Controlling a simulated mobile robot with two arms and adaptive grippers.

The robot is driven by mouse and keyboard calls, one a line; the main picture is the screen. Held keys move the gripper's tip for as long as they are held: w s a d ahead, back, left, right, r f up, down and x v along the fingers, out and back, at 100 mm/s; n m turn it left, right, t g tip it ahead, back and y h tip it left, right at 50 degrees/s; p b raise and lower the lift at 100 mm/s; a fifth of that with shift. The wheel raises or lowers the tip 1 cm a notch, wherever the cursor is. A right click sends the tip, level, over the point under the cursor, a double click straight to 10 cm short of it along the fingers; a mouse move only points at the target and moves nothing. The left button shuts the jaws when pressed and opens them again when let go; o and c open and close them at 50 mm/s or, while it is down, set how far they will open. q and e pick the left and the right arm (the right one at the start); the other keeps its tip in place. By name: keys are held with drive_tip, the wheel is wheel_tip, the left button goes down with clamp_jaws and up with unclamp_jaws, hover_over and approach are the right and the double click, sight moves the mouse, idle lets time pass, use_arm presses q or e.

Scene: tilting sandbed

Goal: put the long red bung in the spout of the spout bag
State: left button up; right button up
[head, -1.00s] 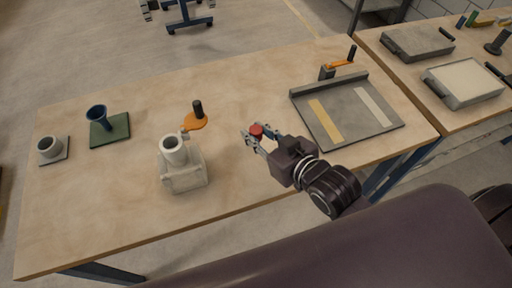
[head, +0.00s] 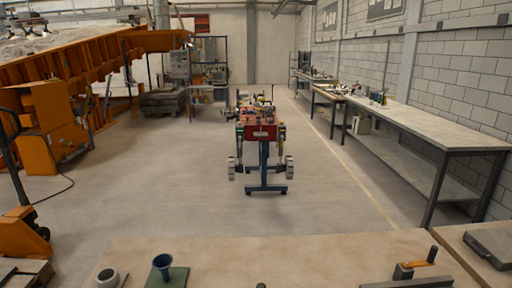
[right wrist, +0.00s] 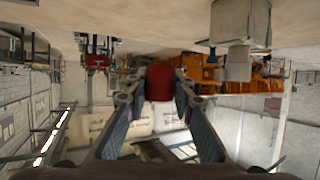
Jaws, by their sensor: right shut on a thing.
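My right gripper (right wrist: 160,92) shows in the right wrist view, its two fingers closed on the long red bung (right wrist: 160,80). The bung's red end shows between the fingertips; how far it extends beyond them cannot be told. The pale spout bag (right wrist: 240,20) appears at the top right of this view, which looks upside down, with its spout (right wrist: 238,64) pointing down in the picture. The bung is apart from the spout in the picture. The head view shows neither the bag, the bung nor my grippers.
The near tabletop (head: 300,255) fills the bottom of the head view. A wheeled trolley (head: 264,175) stands on open floor beyond.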

drive_tip(key=shift+s+d+r+n+y, duration=0.15)
drive_tip(key=shift+d+r+n+y, duration=0.15)
drive_tip(key=shift+n+y, duration=0.15)
drive_tip(key=s+d+r+n+g+y, duration=0.2)
drive_tip(key=s+r+n+g+y, duration=0.2)
drive_tip(key=r, duration=0.3)
drive_tip(key=w+f+m+t+h, duration=0.1)
drive_tip(key=f, duration=0.1)
drive_tip(key=w+a+f+m+t+h, duration=0.1)
drive_tip(key=f, duration=0.1)
drive_tip(key=w+a+f+m+t+h, duration=0.1)
drive_tip(key=f, duration=0.2)
drive_tip(key=shift+w+a+m, duration=0.15)
drive_tip(key=shift+m, duration=0.1)
drive_tip(key=shift+w+a+f+m+t+h, duration=0.2)
drive_tip(key=shift+a+m+t+h, duration=0.1)
drive_tip(key=shift+h, duration=0.15)
drive_tip(key=shift+w+a+m+h, duration=0.1)
drive_tip(key=shift+w+m+h, duration=0.1)
drive_tip(key=shift+m+h, duration=0.1)
drive_tip(key=shift+w+a+r+m+t+h, duration=0.1)
drive_tip(key=shift+w+a+m+t+h, duration=0.2)
drive_tip(key=shift+a+m+t+h, duration=0.25)
drive_tip(key=shift+a+r+m+t+h, duration=0.15)
drive_tip(key=shift+a+r+m+h, duration=0.3)
drive_tip(key=shift+r, duration=0.15)
drive_tip(key=shift+a+r+m+t+h, duration=0.1)
drive_tip(key=shift+a+r+m+h, duration=0.25)
drive_tip(key=shift+r, duration=0.2)
